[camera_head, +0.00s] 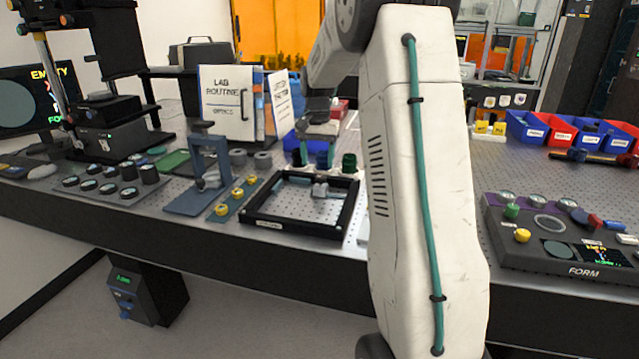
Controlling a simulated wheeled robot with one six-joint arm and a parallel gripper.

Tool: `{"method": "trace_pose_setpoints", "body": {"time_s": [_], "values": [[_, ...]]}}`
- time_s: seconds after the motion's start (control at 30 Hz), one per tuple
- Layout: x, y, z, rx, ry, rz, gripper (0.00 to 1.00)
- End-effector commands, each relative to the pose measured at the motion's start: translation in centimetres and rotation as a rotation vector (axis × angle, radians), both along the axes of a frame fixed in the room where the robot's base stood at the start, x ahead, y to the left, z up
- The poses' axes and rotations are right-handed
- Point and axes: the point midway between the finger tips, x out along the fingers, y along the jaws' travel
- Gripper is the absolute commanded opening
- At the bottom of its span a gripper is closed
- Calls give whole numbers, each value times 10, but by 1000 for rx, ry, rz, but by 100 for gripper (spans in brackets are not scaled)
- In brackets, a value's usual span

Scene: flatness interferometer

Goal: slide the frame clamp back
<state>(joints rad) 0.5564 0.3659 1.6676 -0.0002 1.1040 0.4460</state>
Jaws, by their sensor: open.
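A black square frame (254,232) lies flat on the perforated bench top, left of my white arm link. A small grey clamp block (320,190) sits inside the frame, on what looks like a crossbar in its upper half. My gripper (318,146) points down at the back of the frame, above and behind the clamp in the picture. It is open and seems apart from the clamp. Its fingertips are small and hard to make out against the dark knobs behind. My arm link hides the area just right of the frame.
A blue-grey stand (208,165) and a strip with yellow knobs (237,194) stand left of the frame. Dark green and blue knobs (349,162) stand close behind it. A lab binder (228,103) is at the back. A FORM console (560,245) sits right.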

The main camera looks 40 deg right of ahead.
Motion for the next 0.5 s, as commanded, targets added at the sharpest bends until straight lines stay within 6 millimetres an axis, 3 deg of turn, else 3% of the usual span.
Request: {"method": "trace_pose_setpoints", "body": {"time_s": [0.13, 0.5], "values": [[6, -18, -15, 2, 4, -36, 58], [5, -17, -69, 4, 6, -37, 58]]}}
